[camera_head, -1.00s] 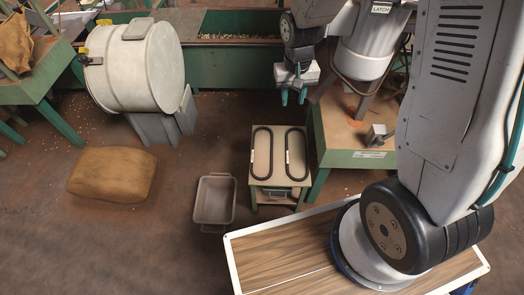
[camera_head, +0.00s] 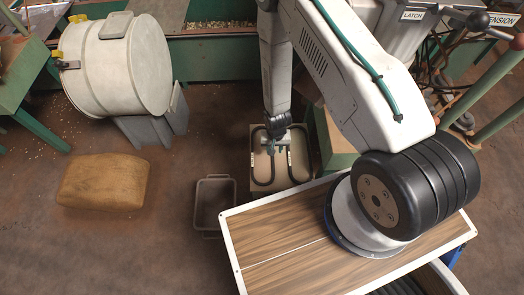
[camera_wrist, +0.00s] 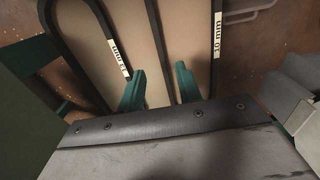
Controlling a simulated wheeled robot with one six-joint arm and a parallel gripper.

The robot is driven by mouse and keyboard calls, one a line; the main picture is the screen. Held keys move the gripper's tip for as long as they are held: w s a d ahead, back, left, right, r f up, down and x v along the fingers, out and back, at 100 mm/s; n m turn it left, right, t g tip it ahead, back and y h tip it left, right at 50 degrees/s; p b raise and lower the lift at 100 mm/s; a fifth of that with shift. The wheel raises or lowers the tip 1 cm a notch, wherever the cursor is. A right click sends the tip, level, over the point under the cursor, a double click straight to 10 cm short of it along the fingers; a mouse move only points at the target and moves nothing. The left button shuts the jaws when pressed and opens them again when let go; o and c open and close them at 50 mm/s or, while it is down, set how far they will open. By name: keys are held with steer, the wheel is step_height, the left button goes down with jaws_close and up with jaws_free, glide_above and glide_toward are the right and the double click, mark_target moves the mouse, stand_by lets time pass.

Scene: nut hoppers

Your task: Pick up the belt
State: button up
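Two black oval belts lie side by side on a small light-topped stand (camera_head: 281,178) in the head view, the left belt (camera_head: 255,168) and the right belt (camera_head: 307,166). My gripper (camera_head: 278,146) is over the stand, between them, covering part of both. In the wrist view, my gripper's teal fingers (camera_wrist: 160,82) are apart and look empty. The left finger is beside the right strand of the left belt (camera_wrist: 110,38). The right finger is over the inside of the right belt (camera_wrist: 217,45), whose left strand runs between the fingers. White millimetre labels show on both belts. Contact cannot be told.
An empty grey bin (camera_head: 214,203) stands left of the stand. A brown sack (camera_head: 104,180) and a white drum (camera_head: 118,65) are farther left. A wood-topped surface with a white rim (camera_head: 262,256) is in front. Floor between sack and bin is clear.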

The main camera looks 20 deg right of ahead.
step_height(320, 180, down, 7)
steer(key=shift+a, duration=0.1)
jaws_close()
